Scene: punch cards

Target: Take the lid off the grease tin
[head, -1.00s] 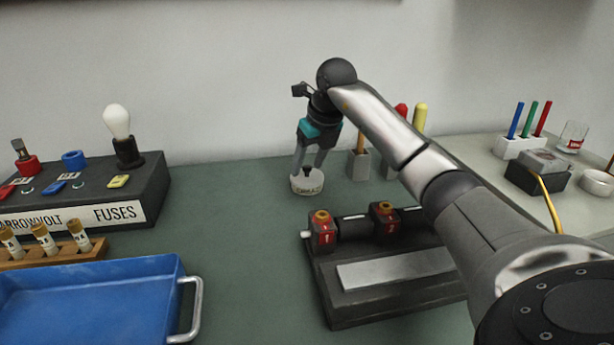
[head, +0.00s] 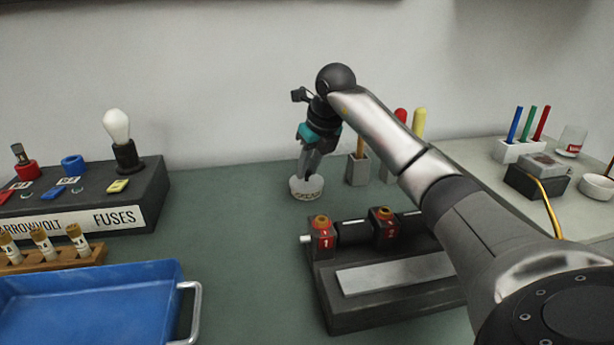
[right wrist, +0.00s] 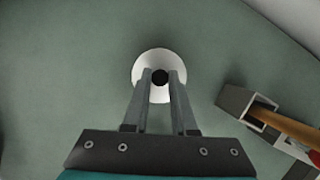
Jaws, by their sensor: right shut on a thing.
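The grease tin (head: 306,193) is a small round white tin with dark lettering on its side, standing on the green bench top near the wall. Its pale lid with a dark knob (right wrist: 160,77) shows in the right wrist view. My right gripper (head: 308,176) comes down on the tin from above. In the right wrist view its two fingers (right wrist: 160,80) are closed on the knob, one on each side. The lid sits on the tin as far as I can see. In the head view the fingers hide the knob. My left gripper is not in view.
Right of the tin stands a grey holder (head: 358,170) with a wooden handle. In front is a dark block with red numbered parts (head: 322,232). A fuse panel (head: 80,195) and a blue tray (head: 90,305) are at left. Bench between tray and block is clear.

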